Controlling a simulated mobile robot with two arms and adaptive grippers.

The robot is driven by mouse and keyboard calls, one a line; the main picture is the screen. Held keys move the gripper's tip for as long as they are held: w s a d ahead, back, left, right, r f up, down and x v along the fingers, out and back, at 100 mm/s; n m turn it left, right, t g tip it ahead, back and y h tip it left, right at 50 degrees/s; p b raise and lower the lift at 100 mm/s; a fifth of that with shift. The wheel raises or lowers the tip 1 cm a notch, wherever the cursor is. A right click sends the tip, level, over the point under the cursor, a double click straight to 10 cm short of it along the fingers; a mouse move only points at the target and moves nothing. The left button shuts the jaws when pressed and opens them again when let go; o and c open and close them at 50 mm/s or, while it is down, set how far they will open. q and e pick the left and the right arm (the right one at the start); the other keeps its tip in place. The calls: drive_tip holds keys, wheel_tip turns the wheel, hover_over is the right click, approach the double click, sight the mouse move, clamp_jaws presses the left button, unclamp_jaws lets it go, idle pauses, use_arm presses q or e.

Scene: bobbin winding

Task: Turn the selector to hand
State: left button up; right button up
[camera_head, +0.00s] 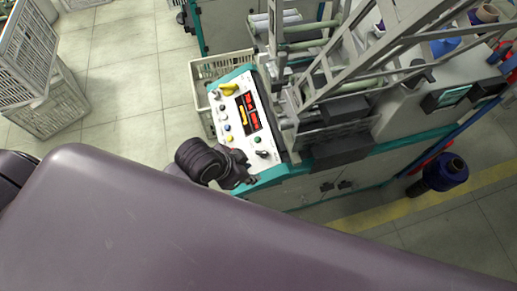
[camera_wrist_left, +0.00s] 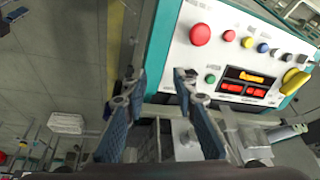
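The white control panel (camera_head: 240,130) has two red displays, coloured buttons and knobs. I cannot read which position either knob points to. My left gripper (camera_head: 240,174) is at the panel's near end. In the left wrist view its fingers (camera_wrist_left: 158,76) are apart with nothing between them; the right-hand finger overlaps the panel's near edge. My right gripper is out of view.
A large red button (camera_wrist_left: 200,34) sits on the panel near my left gripper. The machine frame (camera_head: 340,80) rises right of the panel. A crate (camera_head: 205,75) stands behind it.

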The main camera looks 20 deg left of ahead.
use_arm(q)
drive_tip(key=w+d+m+h, duration=0.1)
drive_tip(key=w+d+m, duration=0.1)
drive_tip(key=w+m, duration=0.1)
drive_tip(key=m+g, duration=0.2)
drive_tip(key=m, duration=0.5)
approach(259, 152)
drive_tip(key=f, duration=0.2)
drive_tip(key=x, duration=0.7)
drive_tip(key=shift+w+d+f+p, duration=0.1)
drive_tip(key=shift+w+d+p, duration=0.1)
drive_tip(key=shift+d+p, duration=0.2)
drive_tip(key=shift+c, duration=0.2)
clamp_jaws()
